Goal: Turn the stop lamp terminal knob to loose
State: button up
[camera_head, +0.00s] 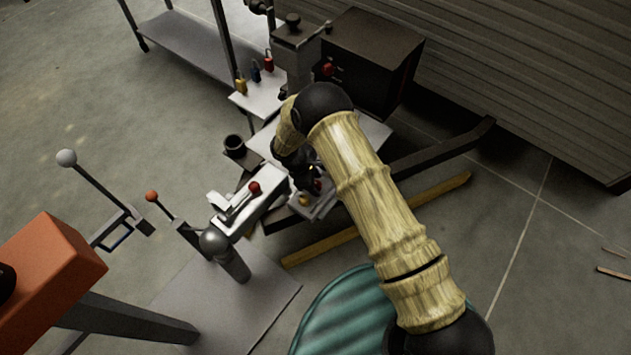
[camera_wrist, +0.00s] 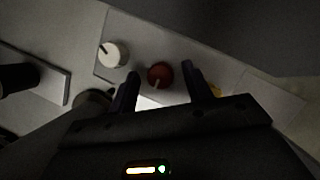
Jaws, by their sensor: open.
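In the wrist view, a row of knobs sits on a pale grey panel (camera_wrist: 225,68): a white knob (camera_wrist: 112,54) with a dark pointer mark, a red knob (camera_wrist: 160,76) with a pale mark, and a yellow knob (camera_wrist: 214,90) partly hidden by a finger. I see no readable labels, so which is the stop lamp terminal is unclear. My gripper (camera_wrist: 160,70) is open, its fingers on either side of the red knob with gaps visible. In the head view, my gripper (camera_head: 298,166) is over the panel; a yellow knob (camera_head: 304,200) shows beside it.
A dark cabinet (camera_head: 368,58) stands behind the panel. A shelf with padlocks (camera_head: 268,62) is at upper left. A red-knobbed white lever unit (camera_head: 240,203) is left of the panel. A teal ribbed drum (camera_head: 345,315) lies below my arm.

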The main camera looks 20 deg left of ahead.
jog(key=p+v, duration=0.2)
jog(key=v, duration=1.5)
jog(key=shift+r, duration=0.2)
jog(key=w+d+r+m+g+y, duration=0.1)
jog(key=d+r+m, duration=0.5)
jog(key=d, duration=0.4)
jog(key=d+r+m+y, duration=0.2)
jog(key=d+r+m, duration=0.1)
jog(key=d+r, duration=0.55)
jog(key=s+d+r+m+t+y, duration=0.1)
jog(key=s+d+r+m, duration=0.2)
jog(key=s+d+m, duration=0.45)
jog(key=s+d+r+m+t, duration=0.15)
jog(key=s+d+m, duration=0.3)
jog(key=d, duration=0.65)
notch_tip(320, 180, up, 24)
jog(key=p, duration=2.3)
jog(key=shift+a+n+p, duration=0.3)
jog(key=shift+a+p, duration=0.05)
jog(key=shift+p, duration=0.05)
